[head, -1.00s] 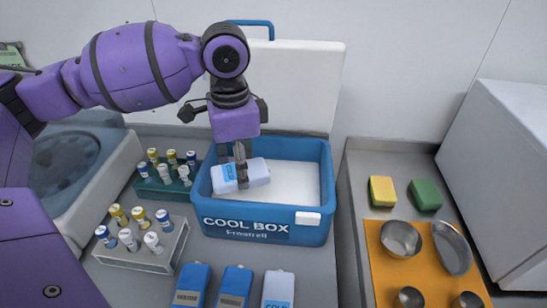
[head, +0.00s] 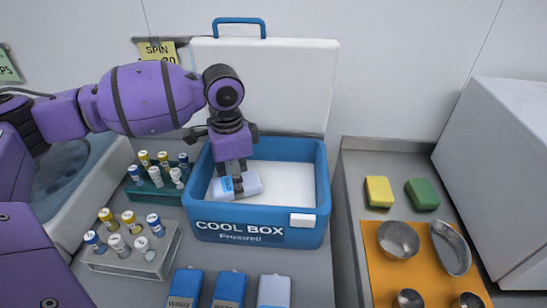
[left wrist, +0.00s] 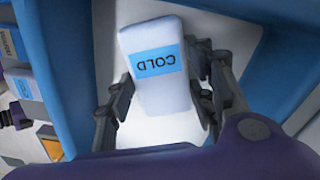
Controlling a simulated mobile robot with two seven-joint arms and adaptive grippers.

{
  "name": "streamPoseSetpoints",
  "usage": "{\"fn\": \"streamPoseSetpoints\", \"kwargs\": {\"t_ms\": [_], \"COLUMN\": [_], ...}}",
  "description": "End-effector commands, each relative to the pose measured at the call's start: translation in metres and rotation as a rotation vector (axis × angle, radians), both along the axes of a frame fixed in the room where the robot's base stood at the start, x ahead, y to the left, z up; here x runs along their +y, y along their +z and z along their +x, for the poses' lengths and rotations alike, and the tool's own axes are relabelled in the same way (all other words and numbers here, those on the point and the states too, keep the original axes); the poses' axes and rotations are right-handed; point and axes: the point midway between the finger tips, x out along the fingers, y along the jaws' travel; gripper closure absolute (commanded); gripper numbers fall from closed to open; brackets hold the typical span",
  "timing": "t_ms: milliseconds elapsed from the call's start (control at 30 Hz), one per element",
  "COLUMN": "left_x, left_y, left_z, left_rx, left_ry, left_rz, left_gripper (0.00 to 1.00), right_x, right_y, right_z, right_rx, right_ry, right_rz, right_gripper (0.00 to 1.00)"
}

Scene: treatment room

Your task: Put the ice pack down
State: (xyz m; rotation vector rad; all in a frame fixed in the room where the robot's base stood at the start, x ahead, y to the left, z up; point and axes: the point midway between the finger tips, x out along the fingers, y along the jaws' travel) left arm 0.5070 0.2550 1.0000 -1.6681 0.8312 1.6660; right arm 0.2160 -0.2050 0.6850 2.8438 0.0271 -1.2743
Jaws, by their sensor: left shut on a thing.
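The ice pack (head: 250,184) is white with a light blue label. It is inside the left part of the open blue cool box (head: 257,233), below the rim. My left gripper (head: 237,187) points down into the box and is shut on the pack. In the left wrist view the pack (left wrist: 157,95) lies between the two fingers (left wrist: 160,88), its label reading COLD. Whether the pack touches the box floor I cannot tell. My right gripper is not in view.
Vial racks (head: 145,262) stand left of the box. Several packs lie in front, two of them blue (head: 230,288) and one pale (head: 273,291). The raised lid (head: 285,85) stands behind. Sponges (head: 379,191) and metal bowls (head: 398,239) are on the right. The box's right half is empty.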

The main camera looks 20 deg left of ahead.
Motion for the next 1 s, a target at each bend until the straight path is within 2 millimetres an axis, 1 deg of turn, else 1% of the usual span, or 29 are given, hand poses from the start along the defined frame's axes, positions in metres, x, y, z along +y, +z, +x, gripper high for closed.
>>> {"fn": "streamPoseSetpoints", "kwargs": {"t_ms": [167, 200, 300, 600, 700, 767, 867, 1000], "left_x": [0.000, 0.001, 0.000, 0.000, 0.001, 0.000, 0.001, 0.000], "left_y": [-0.004, -0.004, -0.004, -0.004, 0.000, 0.008, 0.026, 0.058], "left_z": [-0.001, -0.001, -0.001, -0.001, -0.001, 0.000, 0.000, 0.000], "left_rx": [0.001, 0.001, 0.003, 0.003, 0.003, 0.001, -0.002, -0.003], "left_ry": [0.001, 0.001, 0.001, 0.001, 0.001, 0.001, 0.002, 0.002], "left_rz": [0.000, 0.000, 0.000, 0.000, 0.000, 0.000, 0.001, 0.000], "left_gripper": [0.83, 0.45, 0.32, 0.32, 0.32, 0.32, 0.32, 0.32], "right_x": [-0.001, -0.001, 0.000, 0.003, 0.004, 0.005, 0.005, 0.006], "right_y": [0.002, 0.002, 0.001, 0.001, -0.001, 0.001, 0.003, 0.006], "right_z": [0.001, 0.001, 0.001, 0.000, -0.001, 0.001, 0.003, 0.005], "right_rx": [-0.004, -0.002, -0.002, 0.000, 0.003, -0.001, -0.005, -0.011], "right_ry": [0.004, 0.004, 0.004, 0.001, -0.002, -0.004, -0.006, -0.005], "right_rz": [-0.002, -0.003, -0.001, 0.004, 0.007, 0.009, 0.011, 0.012], "right_gripper": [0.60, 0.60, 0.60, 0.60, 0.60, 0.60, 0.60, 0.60]}}
